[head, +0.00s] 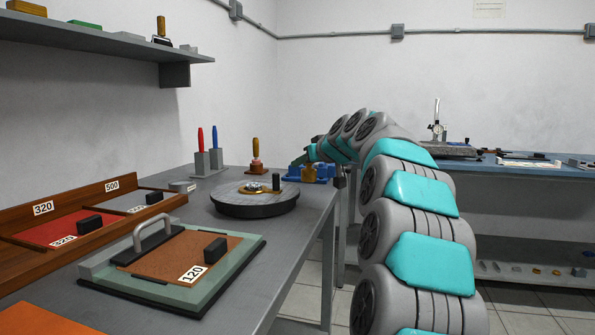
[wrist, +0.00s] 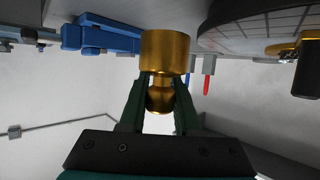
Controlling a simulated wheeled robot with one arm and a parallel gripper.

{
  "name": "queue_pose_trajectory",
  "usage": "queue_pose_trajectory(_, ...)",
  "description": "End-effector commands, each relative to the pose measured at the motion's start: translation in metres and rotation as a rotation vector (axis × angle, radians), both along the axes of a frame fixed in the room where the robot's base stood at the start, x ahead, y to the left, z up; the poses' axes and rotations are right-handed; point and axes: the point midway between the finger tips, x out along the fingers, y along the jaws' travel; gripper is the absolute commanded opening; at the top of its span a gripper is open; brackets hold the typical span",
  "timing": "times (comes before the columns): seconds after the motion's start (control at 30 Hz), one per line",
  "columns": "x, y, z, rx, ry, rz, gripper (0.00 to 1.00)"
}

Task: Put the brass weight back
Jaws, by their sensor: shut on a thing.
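The brass weight (wrist: 167,52) is a gold cylinder with a narrow neck and round knob. My gripper (wrist: 159,88) is shut on its neck, with a dark green finger on each side and the knob between them. In the head view my gripper (head: 304,158) reaches in from the right at the far end of the grey bench, and the weight (head: 308,174) hangs upright below it, in front of a blue fixture (head: 323,169). I cannot tell whether its base touches the bench. A round dark plate (head: 254,203) with a brass ring (head: 257,188) on it lies nearer.
A wooden-handled tool (head: 256,156) and red (head: 201,149) and blue (head: 215,147) handled tools stand behind the plate. A green board (head: 245,256) marked 120 and wooden trays (head: 85,243) fill the near bench. A blue bench (head: 507,169) stands right.

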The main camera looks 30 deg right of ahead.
Motion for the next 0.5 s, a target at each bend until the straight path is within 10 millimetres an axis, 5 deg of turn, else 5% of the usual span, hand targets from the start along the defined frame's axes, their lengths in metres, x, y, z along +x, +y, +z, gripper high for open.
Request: queue_pose_trajectory(0.5, 0.064, -0.028, -0.003, -0.003, -0.003, -0.001, 0.00)
